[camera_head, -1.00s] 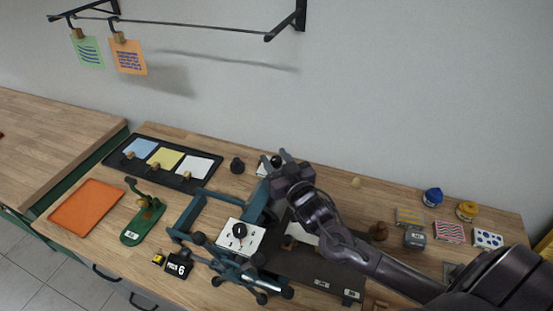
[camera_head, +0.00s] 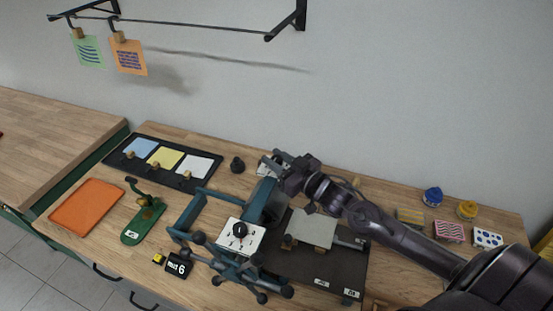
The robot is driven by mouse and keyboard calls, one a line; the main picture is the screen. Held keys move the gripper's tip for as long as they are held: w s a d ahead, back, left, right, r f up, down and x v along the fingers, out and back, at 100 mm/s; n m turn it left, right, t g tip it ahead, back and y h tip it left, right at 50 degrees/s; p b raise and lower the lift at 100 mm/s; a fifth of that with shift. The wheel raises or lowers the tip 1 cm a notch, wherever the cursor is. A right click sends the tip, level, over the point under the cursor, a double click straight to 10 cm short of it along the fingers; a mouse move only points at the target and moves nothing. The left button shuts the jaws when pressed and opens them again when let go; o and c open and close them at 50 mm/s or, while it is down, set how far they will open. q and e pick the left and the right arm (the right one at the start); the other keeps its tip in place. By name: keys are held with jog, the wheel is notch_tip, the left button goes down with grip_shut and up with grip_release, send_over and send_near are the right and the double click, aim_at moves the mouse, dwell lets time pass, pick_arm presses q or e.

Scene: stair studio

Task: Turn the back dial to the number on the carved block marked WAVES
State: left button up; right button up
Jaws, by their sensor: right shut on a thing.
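The back dial (camera_head: 263,169) is a white plate near the wall, behind the blue-green press; my right gripper covers much of it. My right gripper (camera_head: 277,160) is shut on its knob, which is mostly hidden between the fingers. A front dial (camera_head: 240,231), a white plate with a black knob and dark marks, is on the near side of the press. I cannot read WAVES on any block. Small patterned pieces lie at the right: yellow-grey striped (camera_head: 410,217), pink patterned (camera_head: 449,231) and blue-dotted (camera_head: 488,239). My left gripper is out of view.
The press (camera_head: 190,215) has a spoked wheel and a dark bed with a pale sheet (camera_head: 310,228). A black sign (camera_head: 179,266) shows a 6. An orange tray (camera_head: 87,206), green tool (camera_head: 143,218) and black tray (camera_head: 119,158) stand left; blue (camera_head: 432,196) and yellow (camera_head: 467,208) jars right.

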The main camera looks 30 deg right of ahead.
jog(key=n+g+y, duration=0.1)
jog(key=n+y, duration=0.1)
jog(key=shift+w+d+f+y+b, duration=0.1)
jog(key=shift+y+b, duration=0.2)
jog(key=shift+b, duration=0.1)
jog(key=shift+n+g+y+b, duration=0.75)
jog(key=shift+n+g+y, duration=0.05)
jog(key=shift+y, duration=0.4)
jog(key=shift+f+n+g+y+b, duration=0.1)
jog(key=shift+n+g+y+b, duration=0.95)
jog(key=shift+y+b, duration=0.2)
jog(key=shift+r+n+g+y+b, duration=0.2)
jog(key=shift+n+g+y+b, duration=0.45)
jog(key=shift+g+b, duration=0.25)
jog(key=o, duration=1)
jog(key=shift+c, duration=0.2)
